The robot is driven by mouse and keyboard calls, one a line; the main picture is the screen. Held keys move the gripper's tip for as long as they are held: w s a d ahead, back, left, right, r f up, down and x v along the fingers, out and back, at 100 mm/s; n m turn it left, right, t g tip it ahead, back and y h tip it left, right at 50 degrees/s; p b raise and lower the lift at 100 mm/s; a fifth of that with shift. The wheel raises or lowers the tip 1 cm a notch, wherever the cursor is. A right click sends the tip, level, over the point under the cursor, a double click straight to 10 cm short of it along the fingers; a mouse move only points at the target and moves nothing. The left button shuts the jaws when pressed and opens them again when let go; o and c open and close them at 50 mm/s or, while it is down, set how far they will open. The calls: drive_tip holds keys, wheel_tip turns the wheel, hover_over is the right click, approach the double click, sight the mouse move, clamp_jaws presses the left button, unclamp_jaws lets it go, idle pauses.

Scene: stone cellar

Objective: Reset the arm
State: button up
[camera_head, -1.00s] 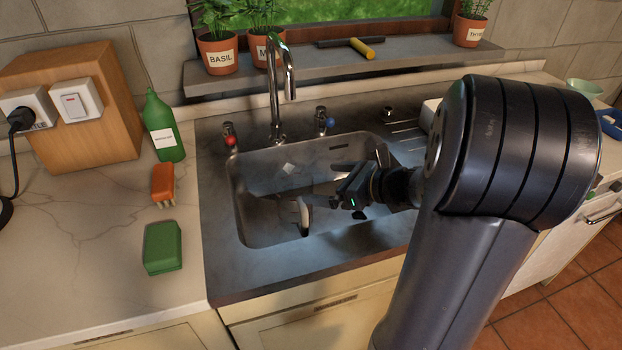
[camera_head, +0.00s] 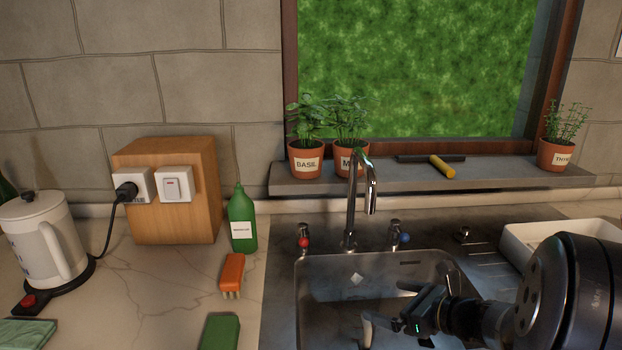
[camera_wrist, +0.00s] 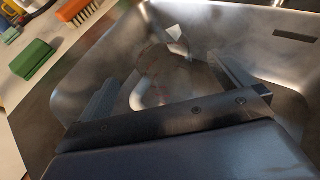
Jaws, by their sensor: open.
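My gripper (camera_head: 386,306) is over the metal sink (camera_head: 300,300), low in the basin, with its fingers pointing left. In the wrist view its two fingers are spread apart, with nothing clasped between them. A pale, curved, partly see-through shape (camera_wrist: 150,98) shows in the basin beyond the fingers; I cannot tell what it is. My arm comes in from the lower right in the head view.
The tap (camera_head: 350,215) rises behind the basin, close to the gripper. A green bottle (camera_head: 242,222), an orange brush (camera_head: 232,273) and a green sponge (camera_head: 220,332) stand or lie left of the sink. A white kettle (camera_head: 42,240) is farther left. Potted herbs (camera_head: 306,160) line the sill.

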sight(347, 285)
drive_tip(key=x, duration=0.3)
drive_tip(key=b+x, duration=0.1)
drive_tip(key=x, duration=0.5)
drive_tip(key=shift+s+d+f, duration=0.1)
drive_tip(key=shift+s+f, duration=0.05)
drive_tip(key=shift+f, duration=0.2)
drive_tip(key=shift+d+r+p, duration=0.1)
drive_tip(key=shift+r+p, duration=0.25)
drive_tip(key=shift+r, duration=0.9)
drive_tip(key=shift+s+f, duration=0.1)
drive_tip(key=shift+f, duration=0.05)
